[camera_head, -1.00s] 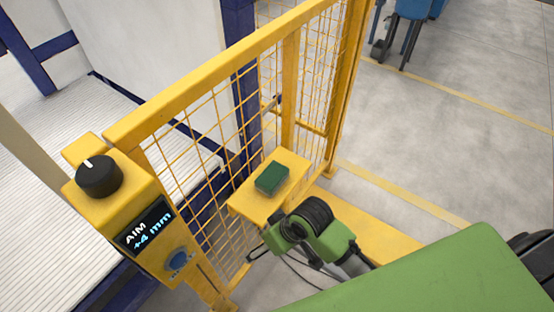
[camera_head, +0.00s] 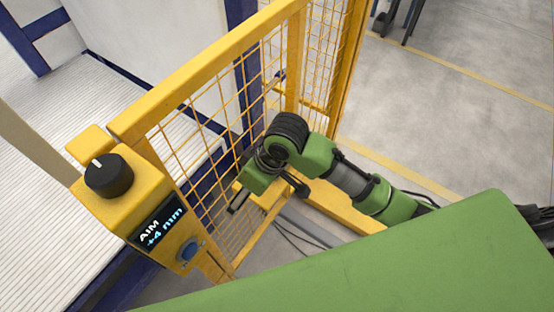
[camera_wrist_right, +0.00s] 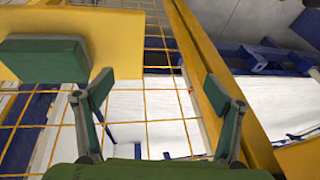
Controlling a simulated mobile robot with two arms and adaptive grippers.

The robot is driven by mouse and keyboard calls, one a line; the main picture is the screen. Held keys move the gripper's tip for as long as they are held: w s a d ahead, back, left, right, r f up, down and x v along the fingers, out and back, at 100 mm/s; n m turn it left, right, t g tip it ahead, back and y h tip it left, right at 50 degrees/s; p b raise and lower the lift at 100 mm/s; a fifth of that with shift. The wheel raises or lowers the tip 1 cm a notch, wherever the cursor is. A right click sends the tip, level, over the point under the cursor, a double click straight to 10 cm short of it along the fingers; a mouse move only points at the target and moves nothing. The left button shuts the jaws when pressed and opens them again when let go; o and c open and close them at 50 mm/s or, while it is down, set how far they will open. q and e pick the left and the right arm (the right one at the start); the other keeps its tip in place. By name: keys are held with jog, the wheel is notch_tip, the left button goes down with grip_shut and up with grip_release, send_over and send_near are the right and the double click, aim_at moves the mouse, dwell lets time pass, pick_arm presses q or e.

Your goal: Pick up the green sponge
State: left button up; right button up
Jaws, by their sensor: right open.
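The green sponge (camera_wrist_right: 45,58) lies on a small yellow shelf (camera_wrist_right: 108,40) at the upper left of the right wrist view. In the head view my right arm covers the sponge. My right gripper (camera_wrist_right: 160,90) is open and empty. Its two fingers are spread, and the sponge sits to the left of the left finger in the wrist view, not between the fingers. In the head view the right gripper (camera_head: 268,196) hangs over the shelf area beside the mesh. I cannot tell how far it is above the sponge. My left gripper is not in view.
A yellow mesh fence (camera_head: 200,130) stands close to the gripper, with white slatted flooring (camera_head: 60,170) behind it. A yellow control box (camera_head: 125,205) with a black knob (camera_head: 108,176) and a display reading "AIM +4 mm" stands at left. Grey floor (camera_head: 460,120) is open at right.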

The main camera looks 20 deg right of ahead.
jog(key=w+d+r+g+h, duration=0.2)
jog(key=w+d+r+h, duration=0.2)
jog(key=w+d+r, duration=0.6)
jog(key=shift+m, duration=0.3)
jog(key=f, duration=0.2)
jog(key=f+p, duration=0.1)
jog(key=f, duration=0.2)
jog(key=d+f, duration=0.1)
jog(key=f, duration=0.2)
jog(key=shift+s+f, duration=0.25)
jog(key=shift+s, duration=0.05)
jog(key=shift+f+p, duration=0.55)
jog(key=shift+p, duration=0.1)
notch_tip(320, 180, down, 4)
jog(key=shift+w+f+p, duration=0.1)
jog(key=shift+f+p, duration=0.1)
jog(key=shift+p, duration=0.35)
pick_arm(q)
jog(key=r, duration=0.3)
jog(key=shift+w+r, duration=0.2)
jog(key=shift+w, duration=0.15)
pick_arm(e)
jog(key=c, duration=1.1)
